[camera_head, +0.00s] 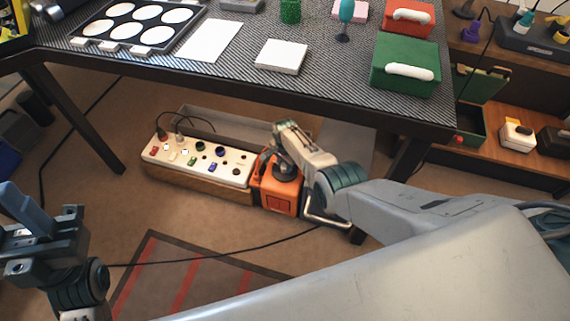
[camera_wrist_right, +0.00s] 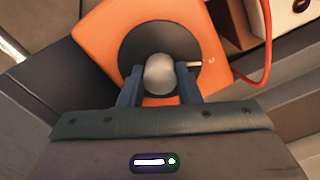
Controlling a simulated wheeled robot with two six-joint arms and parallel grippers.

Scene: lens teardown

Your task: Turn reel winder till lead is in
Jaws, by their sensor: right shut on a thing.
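The reel winder is an orange box (camera_head: 279,199) with a black disc (camera_wrist_right: 140,48), on the floor under the table. In the right wrist view, a rounded grey knob (camera_wrist_right: 159,72) stands at the disc's middle, with a small pale pointer at its right. My right gripper (camera_wrist_right: 159,88) is shut on this knob, one finger on each side. In the head view this gripper (camera_head: 284,172) reaches down onto the box and hides part of its top. An orange lead (camera_wrist_right: 268,40) runs outside the box at its right. My left gripper (camera_head: 40,235) is empty at the lower left; its finger gap is unclear.
A white panel with coloured knobs and sockets (camera_head: 196,158) stands left of the reel. A grey tray (camera_head: 190,113) lies behind it. A table edge (camera_head: 250,88) overhangs from behind.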

